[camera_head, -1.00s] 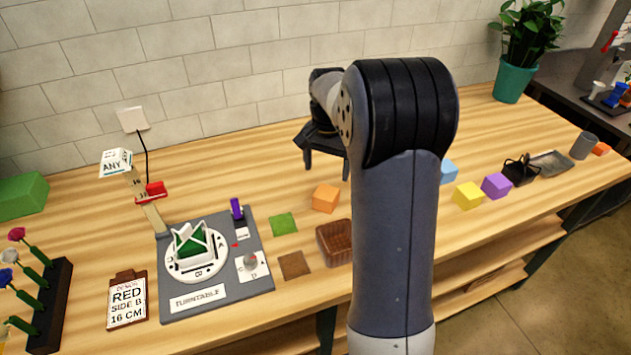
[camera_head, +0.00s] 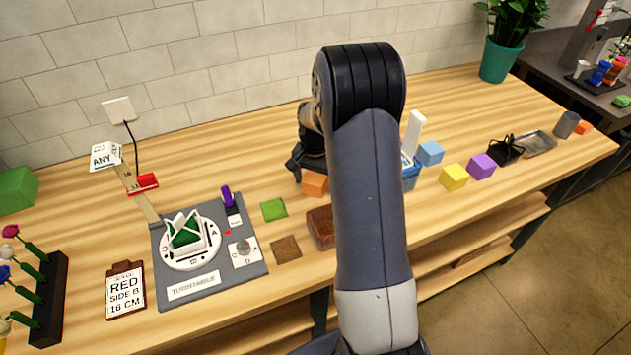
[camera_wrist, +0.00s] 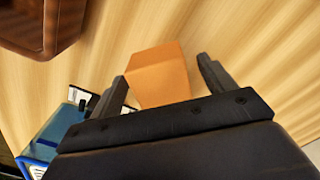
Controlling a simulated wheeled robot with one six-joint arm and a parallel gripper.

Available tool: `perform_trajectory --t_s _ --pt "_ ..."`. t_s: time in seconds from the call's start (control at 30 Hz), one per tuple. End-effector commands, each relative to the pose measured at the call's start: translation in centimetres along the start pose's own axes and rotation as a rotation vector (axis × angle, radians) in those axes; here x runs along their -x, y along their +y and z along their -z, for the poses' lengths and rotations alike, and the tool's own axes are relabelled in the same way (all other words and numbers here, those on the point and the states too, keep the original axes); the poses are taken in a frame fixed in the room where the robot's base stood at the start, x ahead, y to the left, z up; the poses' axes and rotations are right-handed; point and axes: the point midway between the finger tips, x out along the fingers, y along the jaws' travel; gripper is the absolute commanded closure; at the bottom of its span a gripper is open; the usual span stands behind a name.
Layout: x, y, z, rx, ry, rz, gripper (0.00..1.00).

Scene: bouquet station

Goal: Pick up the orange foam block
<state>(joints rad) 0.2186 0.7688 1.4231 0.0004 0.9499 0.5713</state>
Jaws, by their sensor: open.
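The orange foam block (camera_head: 315,184) sits on the wooden table, right of the green square and behind the brown basket. My gripper (camera_head: 301,172) is low over the table beside the block, partly covering it in the head view. In the wrist view the orange block (camera_wrist: 158,75) shows just ahead of and between the two open fingers of my gripper (camera_wrist: 163,85). The fingers are apart and hold nothing. The block's near part is hidden by the gripper body, and I cannot tell whether a finger touches it.
The brown basket (camera_head: 321,228) stands close in front of the block. A blue container (camera_head: 410,178) stands right of my arm, with blue (camera_head: 430,152), yellow (camera_head: 453,177) and purple (camera_head: 481,166) blocks beyond it. The turntable station (camera_head: 205,290) lies left. The table behind is clear.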

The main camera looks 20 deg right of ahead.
Motion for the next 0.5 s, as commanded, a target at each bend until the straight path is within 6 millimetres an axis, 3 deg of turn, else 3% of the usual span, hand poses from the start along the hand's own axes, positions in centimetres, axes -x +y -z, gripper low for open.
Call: perform_trajectory --t_s 0.17,0.5 --pt "-0.05 -0.01 0.00 0.000 0.000 0.000 0.22" --pt "-0.02 -0.01 0.00 0.000 0.000 0.000 0.49"
